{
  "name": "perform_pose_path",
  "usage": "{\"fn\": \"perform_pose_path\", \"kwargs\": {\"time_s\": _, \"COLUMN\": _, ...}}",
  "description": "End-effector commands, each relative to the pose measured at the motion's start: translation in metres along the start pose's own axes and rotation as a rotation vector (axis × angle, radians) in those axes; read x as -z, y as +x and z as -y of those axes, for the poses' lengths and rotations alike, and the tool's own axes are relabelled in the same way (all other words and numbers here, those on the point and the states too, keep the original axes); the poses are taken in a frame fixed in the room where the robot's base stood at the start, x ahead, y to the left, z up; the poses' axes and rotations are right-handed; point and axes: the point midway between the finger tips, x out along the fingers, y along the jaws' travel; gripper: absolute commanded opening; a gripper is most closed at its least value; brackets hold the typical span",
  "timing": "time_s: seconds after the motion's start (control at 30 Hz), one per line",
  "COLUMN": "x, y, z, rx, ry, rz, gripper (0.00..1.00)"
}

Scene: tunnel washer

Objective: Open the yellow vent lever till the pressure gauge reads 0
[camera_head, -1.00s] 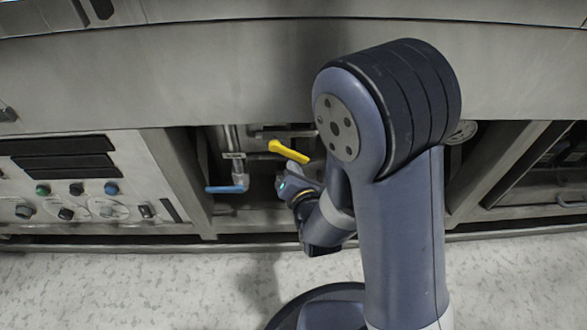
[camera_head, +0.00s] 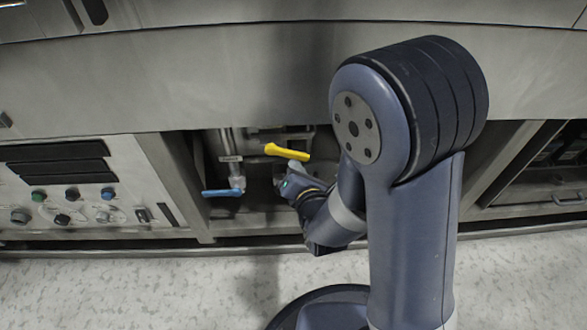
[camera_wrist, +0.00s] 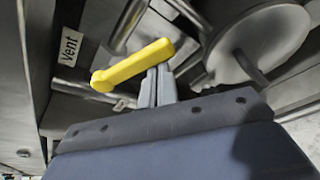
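The yellow vent lever (camera_head: 287,152) sits in the recess under the steel panel, tilted slightly down to the right. In the wrist view the yellow lever (camera_wrist: 133,65) lies diagonally, with a "Vent" label (camera_wrist: 69,46) left of it. My gripper (camera_head: 294,168) is just below the lever's right part. In the wrist view my gripper's two grey fingers (camera_wrist: 158,82) are close together, with their tips at the lever's lower edge near its right end. I cannot tell whether they touch it. No readable pressure gauge face shows now.
A blue handle (camera_head: 222,193) on a vertical pipe is left of the lever. A control panel (camera_head: 125,180) with knobs is further left. A round grey disc (camera_wrist: 262,45) and pipes crowd the recess. Speckled floor (camera_head: 130,290) is open in front.

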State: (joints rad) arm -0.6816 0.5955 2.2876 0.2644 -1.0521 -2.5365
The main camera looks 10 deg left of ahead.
Motion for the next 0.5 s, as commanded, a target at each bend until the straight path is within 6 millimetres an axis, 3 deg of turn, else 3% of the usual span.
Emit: {"fn": "perform_pose_path", "kwargs": {"time_s": 0.5, "x": -0.024, "y": -0.008, "z": -0.005, "rx": -0.001, "ry": 0.002, "rz": 0.005, "gripper": 0.00}}
